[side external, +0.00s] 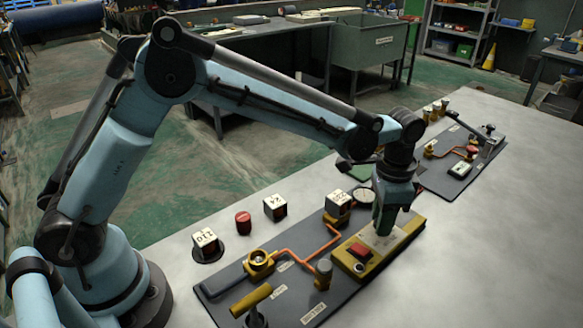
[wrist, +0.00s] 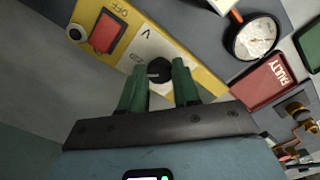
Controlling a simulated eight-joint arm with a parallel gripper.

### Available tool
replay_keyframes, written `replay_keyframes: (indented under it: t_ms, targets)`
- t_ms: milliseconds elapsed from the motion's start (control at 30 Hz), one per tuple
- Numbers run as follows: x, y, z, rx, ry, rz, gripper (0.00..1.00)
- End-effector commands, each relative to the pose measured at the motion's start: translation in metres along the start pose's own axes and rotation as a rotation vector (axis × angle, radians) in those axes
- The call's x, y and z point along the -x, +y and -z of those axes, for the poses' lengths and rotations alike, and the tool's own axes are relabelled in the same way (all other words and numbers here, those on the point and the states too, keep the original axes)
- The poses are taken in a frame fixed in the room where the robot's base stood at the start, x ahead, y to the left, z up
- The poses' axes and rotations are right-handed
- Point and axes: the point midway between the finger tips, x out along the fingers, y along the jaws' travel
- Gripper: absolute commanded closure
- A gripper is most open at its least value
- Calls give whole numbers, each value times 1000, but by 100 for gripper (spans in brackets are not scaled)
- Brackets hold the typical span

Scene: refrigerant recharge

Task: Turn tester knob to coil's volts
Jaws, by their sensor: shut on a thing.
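The yellow tester (side external: 352,262) lies on the dark board, with a red switch (side external: 359,252) at its near end. In the wrist view, its pale face shows an OFF mark, a V and a small number too blurred to read surely. My gripper (wrist: 159,82) has its green fingers closed on either side of the black tester knob (wrist: 160,70). A light mark on the knob points roughly left in that view. In the side view, my gripper (side external: 383,228) hides the knob. A white-topped coil cube (side external: 338,206) sits on the board; its number is hard to read.
Cubes marked 110 (side external: 205,241) and 24 (side external: 275,207) stand on the bench beside a red cylinder (side external: 243,222). A dial gauge (wrist: 253,37) and a red FAULTY tray (wrist: 268,82) are close to the tester. Bench right of the board is clear.

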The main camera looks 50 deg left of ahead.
Motion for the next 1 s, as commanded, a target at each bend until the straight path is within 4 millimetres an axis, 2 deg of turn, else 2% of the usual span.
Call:
replay_keyframes:
  t_ms: [400, 933, 967, 1000]
  targets:
    - [0, 0, 0, -195, 1, 0, 99]
    - [0, 0, 0, -223, 1, 0, 99]
    - [0, 0, 0, -223, 1, 0, 67]
    - [0, 0, 0, -223, 1, 1, 61]
